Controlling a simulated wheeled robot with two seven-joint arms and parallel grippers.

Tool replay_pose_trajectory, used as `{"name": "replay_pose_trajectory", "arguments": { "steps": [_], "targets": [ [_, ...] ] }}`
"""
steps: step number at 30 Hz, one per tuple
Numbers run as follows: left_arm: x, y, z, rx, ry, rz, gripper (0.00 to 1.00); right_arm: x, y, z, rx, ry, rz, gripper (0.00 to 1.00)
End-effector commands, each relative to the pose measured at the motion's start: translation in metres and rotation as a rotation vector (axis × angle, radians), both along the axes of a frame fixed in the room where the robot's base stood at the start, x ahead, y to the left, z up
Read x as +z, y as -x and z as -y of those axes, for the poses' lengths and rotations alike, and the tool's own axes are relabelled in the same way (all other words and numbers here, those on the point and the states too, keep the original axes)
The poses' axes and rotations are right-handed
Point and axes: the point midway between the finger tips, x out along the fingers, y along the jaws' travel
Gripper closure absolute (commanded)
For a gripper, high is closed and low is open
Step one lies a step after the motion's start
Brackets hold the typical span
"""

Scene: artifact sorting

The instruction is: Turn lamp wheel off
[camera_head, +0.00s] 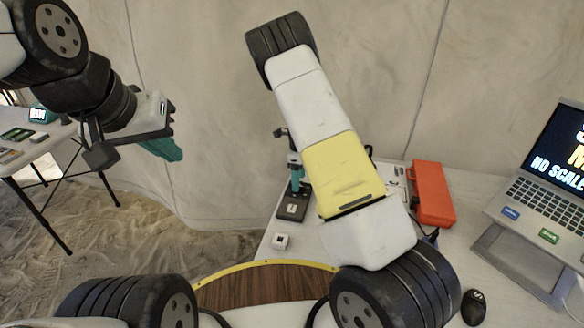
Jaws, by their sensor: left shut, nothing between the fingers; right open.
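My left gripper (163,135) is at the upper left, high in front of the tent wall. It is shut and empty, with its teal fingertips pointing right, well apart from the table things. A teal and black microscope-like device (294,205) stands upright on the main table, left of my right arm. It has a dark base with a small white square on it, and its upper part is partly hidden by the arm. I cannot clearly make out a lamp wheel on it. My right arm rises across the middle, and I cannot see its gripper.
A small white block (280,241) lies near the table's left edge. An orange-red case (433,193), a laptop (548,180) on a stand and a black mouse (474,307) are at the right. A side table (50,150) with small items stands at the far left. Sandy floor lies between.

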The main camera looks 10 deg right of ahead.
Motion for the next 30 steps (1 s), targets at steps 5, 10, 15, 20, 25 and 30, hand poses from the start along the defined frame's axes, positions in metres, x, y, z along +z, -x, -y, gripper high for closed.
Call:
{"name": "replay_pose_trajectory", "arguments": {
  "steps": [5, 10, 15, 20, 25, 30],
  "targets": [
    [0.0, 0.0, 0.0, 0.0, 0.0, 0.0, 1.0, -0.016, 0.0, 0.001, 0.0, 0.0, 0.0, 0.43],
    [0.0, 0.0, 0.0, 0.0, 0.0, 0.0, 1.0, -0.019, 0.0, 0.0, 0.0, 0.0, 0.001, 0.43],
    [0.0, 0.0, 0.0, 0.0, 0.0, 0.0, 1.0, -0.019, 0.0, 0.0, 0.0, 0.0, 0.001, 0.5],
    [0.0, 0.0, 0.0, 0.0, 0.0, 0.0, 1.0, -0.019, 0.0, 0.0, 0.0, 0.0, 0.001, 0.82],
    [0.0, 0.0, 0.0, 0.0, 0.0, 0.0, 1.0, -0.018, 0.0, 0.0, 0.001, 0.0, 0.001, 1.0],
    [0.0, 0.0, 0.0, 0.0, 0.0, 0.0, 1.0, -0.018, 0.0, 0.0, 0.017, -0.001, 0.001, 1.0]
  ]
}}
